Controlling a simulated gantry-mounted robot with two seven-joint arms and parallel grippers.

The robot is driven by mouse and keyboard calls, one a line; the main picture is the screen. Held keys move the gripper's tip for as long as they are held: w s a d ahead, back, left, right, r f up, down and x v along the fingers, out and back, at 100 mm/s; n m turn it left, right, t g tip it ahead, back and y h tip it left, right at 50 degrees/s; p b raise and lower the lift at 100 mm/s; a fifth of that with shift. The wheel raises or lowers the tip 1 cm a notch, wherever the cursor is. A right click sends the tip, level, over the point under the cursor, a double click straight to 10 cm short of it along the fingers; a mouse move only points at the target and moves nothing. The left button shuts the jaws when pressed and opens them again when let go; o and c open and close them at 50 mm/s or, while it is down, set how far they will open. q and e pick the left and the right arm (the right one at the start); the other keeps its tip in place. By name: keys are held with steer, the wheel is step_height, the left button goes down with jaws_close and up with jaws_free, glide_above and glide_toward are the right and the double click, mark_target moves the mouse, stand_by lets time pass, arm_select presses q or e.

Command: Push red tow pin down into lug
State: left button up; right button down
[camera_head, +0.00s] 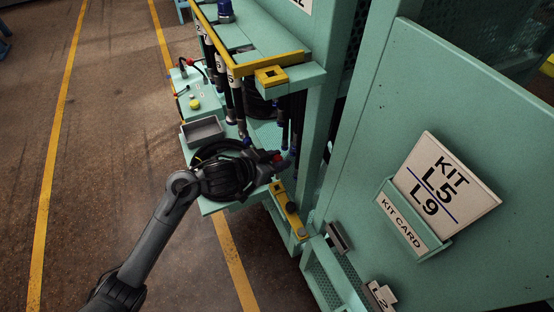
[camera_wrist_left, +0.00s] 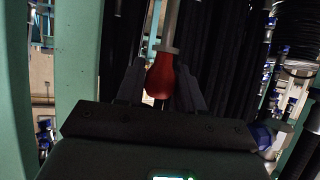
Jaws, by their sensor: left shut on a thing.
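The red tow pin (camera_wrist_left: 159,76) shows in the left wrist view as a red knob with a pale metal shank running up from it. My left gripper (camera_wrist_left: 160,84) is shut on the red knob, one dark finger on each side. In the head view my left gripper (camera_head: 282,162) is at the front corner of the teal cart, with a bit of red (camera_head: 277,156) at its fingers. The shank's far end is out of view, and I cannot tell whether it sits in a lug. A yellow bracket (camera_head: 282,195) with dark round parts is just below the gripper. My right gripper is not in view.
Hanging black hoses (camera_head: 236,98) and a yellow rail (camera_head: 268,61) are above the gripper. A grey tray (camera_head: 203,131) is on the cart's shelf. A teal panel (camera_head: 480,110) with a kit card (camera_head: 440,180) fills the right. Floor at left is clear.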

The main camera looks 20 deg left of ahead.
arm_select(q)
steer(key=shift+a, duration=0.15)
steer(key=shift+r+p, duration=0.1)
steer(key=shift+p, duration=0.35)
steer(key=shift+f+b, duration=0.7)
steer(key=shift+f, duration=1.05)
steer(key=shift+f+b, duration=0.5)
steer(key=shift+f, duration=1)
steer(key=shift+f+b, duration=0.7)
steer(key=shift+f, duration=1.3)
steer(key=shift+f, duration=0.25)
